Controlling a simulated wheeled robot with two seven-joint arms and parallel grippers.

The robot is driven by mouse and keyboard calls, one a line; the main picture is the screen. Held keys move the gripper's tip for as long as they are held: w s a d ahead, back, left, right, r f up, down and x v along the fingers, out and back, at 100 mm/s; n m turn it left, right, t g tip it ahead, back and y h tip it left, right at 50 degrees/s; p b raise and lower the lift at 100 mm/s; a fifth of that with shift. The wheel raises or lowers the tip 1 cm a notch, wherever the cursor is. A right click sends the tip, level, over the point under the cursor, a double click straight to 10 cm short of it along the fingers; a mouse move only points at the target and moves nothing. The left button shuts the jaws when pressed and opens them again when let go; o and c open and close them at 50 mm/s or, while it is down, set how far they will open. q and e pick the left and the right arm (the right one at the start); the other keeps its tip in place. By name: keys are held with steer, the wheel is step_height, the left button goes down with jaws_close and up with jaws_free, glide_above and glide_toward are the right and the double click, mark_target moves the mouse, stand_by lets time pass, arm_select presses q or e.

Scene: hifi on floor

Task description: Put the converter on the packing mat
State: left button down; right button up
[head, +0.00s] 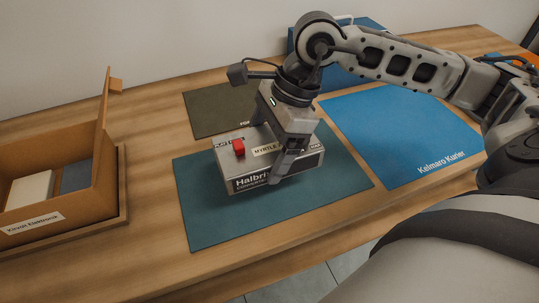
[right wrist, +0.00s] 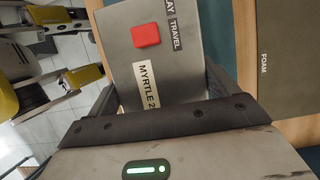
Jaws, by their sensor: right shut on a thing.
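The converter is a silver box (head: 225,165) with a red button, a "MYRTLE" label and dark "Halbri..." lettering on its front. It is over the teal mat (head: 206,222); I cannot tell whether it touches it. My right gripper (head: 284,166) comes down from above and is shut on the box, one finger across the front face. In the right wrist view the box (right wrist: 182,68) sits between the fingers, with its red button and labels showing. No mat shows the word "packing". My left gripper is not in view.
A blue "Kelmaro Kurier" mat (head: 395,130) lies to the right, bare. A dark olive mat (head: 207,109) lies behind; it reads "FOAM" in the right wrist view (right wrist: 285,50). An open cardboard box (head: 75,208) in a wooden tray stands left. A blue box (head: 302,45) stands behind my arm.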

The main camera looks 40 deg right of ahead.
mark_target(268, 147)
steer(key=shift+w+d+f, duration=0.45)
steer(key=shift+f, duration=0.2)
steer(key=shift+w+d+f, duration=0.4)
steer(key=shift+f, duration=0.2)
steer(key=f, duration=0.3)
steer(key=shift+w+d, duration=0.2)
steer(key=shift+d, duration=0.05)
steer(key=shift+f+p, duration=0.3)
steer(key=shift+f, duration=0.05)
steer(key=shift+f, duration=0.1)
steer(key=shift+f+b, duration=0.1)
steer(key=shift+b, duration=0.2)
steer(key=o, duration=1.5)
steer(key=v, duration=1.2)
steer(key=shift+s, duration=0.1)
